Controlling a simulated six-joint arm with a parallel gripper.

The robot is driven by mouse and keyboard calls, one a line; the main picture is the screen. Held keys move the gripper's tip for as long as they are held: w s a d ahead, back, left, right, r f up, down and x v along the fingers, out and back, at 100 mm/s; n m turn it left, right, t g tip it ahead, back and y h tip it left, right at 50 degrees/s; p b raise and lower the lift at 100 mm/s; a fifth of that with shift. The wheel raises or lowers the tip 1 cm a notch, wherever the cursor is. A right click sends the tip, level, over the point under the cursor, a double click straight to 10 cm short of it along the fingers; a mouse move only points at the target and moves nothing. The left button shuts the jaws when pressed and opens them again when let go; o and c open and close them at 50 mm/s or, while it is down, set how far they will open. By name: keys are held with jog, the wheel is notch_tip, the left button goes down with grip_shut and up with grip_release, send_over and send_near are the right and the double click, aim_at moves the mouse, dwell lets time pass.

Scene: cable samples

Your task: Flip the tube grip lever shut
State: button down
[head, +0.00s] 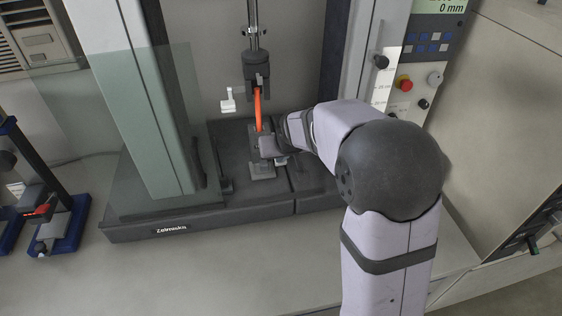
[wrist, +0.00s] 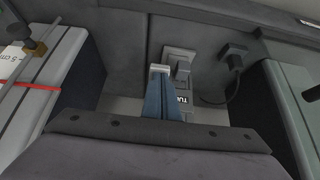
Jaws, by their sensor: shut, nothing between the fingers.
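My gripper (head: 268,146) is low inside the test machine, beside the lower end of an orange sample (head: 258,108). In the wrist view its blue fingers (wrist: 163,95) are together and empty. Just beyond the fingertips is a grey block (wrist: 179,60), with a dark label (wrist: 183,100) reading "TU" beside the fingers; the rest is covered. I cannot tell which part is the tube grip lever or how it stands. The orange sample hangs from the upper grip (head: 257,70). My gripper and wrist hide part of the lower fixture (head: 262,170).
The machine's dark base (head: 200,222) has a front edge facing me. A clear door panel (head: 150,130) stands at the left. A control panel with a red button (head: 404,84) is at the right. A small blue-based stand (head: 62,228) sits at the far left.

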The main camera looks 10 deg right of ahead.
jog(key=f+t+b, duration=0.1)
jog(key=b, duration=0.4)
jog(key=f+t+b, duration=0.1)
jog(key=t+b, duration=0.1)
jog(key=b, duration=0.4)
jog(key=shift+w+f, duration=0.2)
jog(key=shift+f, duration=0.15)
jog(key=shift+r, duration=0.15)
jog(key=shift+r+p, duration=0.7)
